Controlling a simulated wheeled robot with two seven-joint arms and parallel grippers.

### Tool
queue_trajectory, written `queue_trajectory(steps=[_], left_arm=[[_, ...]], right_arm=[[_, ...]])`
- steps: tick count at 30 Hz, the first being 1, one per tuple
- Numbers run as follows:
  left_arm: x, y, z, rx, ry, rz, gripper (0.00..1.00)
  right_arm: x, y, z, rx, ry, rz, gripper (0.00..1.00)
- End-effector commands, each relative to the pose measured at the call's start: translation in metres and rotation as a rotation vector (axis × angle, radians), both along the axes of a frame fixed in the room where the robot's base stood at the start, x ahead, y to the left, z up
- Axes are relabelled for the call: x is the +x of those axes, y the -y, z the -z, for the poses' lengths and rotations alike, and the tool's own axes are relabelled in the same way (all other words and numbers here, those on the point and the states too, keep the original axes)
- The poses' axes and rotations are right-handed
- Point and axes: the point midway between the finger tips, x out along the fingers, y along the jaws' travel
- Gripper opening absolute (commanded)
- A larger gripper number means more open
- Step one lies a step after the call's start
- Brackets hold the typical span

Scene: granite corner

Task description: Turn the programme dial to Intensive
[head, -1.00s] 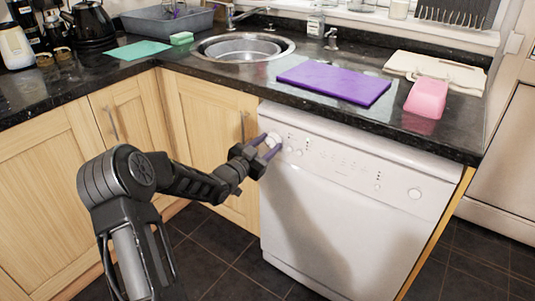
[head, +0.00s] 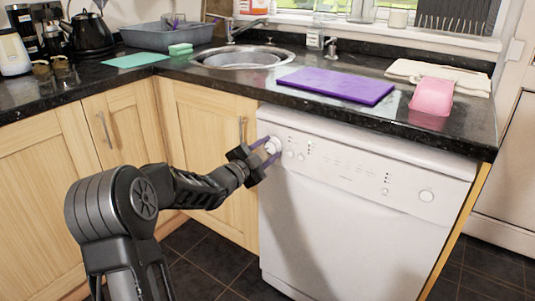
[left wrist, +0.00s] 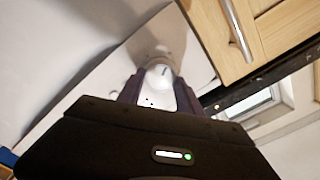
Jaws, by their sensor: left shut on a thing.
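The white dishwasher (head: 345,225) stands under the worktop, with its control panel (head: 350,172) along the top. The round white programme dial (head: 272,145) is at the panel's left end. My left gripper (head: 268,147) reaches it from the left and is shut on the dial, one finger above and one below. In the left wrist view the dial (left wrist: 160,73) sits between the two dark fingers, with a grey pointer mark on it. The programme labels are too small to read. My right gripper is not in view.
A sink (head: 245,57) is behind. Wooden cupboards (head: 215,150) stand left of the dishwasher. Smaller round buttons are beside the dial.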

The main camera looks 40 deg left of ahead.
Motion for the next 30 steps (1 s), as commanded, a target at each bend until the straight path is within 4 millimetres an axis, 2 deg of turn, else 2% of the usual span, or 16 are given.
queue_trajectory(steps=[8,9,16,25,30], left_arm=[[0.0,0.0,0.0,0.004,-0.001,-0.001,0.01],[0.0,0.0,0.0,0.004,-0.001,-0.001,0.43],[0.0,0.0,0.0,0.002,0.0,0.0,0.62],[-0.001,0.0,0.0,0.001,0.0,0.0,0.64],[-0.015,0.0,-0.001,0.002,-0.001,-0.002,0.64]], right_arm=[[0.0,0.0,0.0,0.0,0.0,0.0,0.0],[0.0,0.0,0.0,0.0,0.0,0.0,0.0],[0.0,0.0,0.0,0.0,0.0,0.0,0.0],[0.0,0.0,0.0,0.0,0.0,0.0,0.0],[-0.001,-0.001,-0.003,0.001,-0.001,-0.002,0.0]])
